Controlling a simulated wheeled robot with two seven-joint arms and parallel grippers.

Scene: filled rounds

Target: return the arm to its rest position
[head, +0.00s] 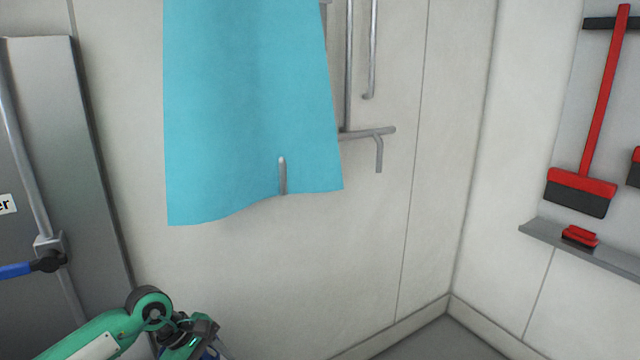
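My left arm, green with a dark round joint, comes in at the bottom left. Its front end, with my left gripper (205,345), is folded close to the arm and partly cut off by the lower edge. Its fingers do not show clearly, so I cannot tell whether it is open or holds anything. My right arm and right gripper are out of view.
A turquoise cloth (250,110) hangs on the pale wall, with metal pipes (350,70) beside it. A grey door (70,130) with a blue-and-black handle (35,266) stands left. Red brushes (582,188) and a small shelf (600,255) are right.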

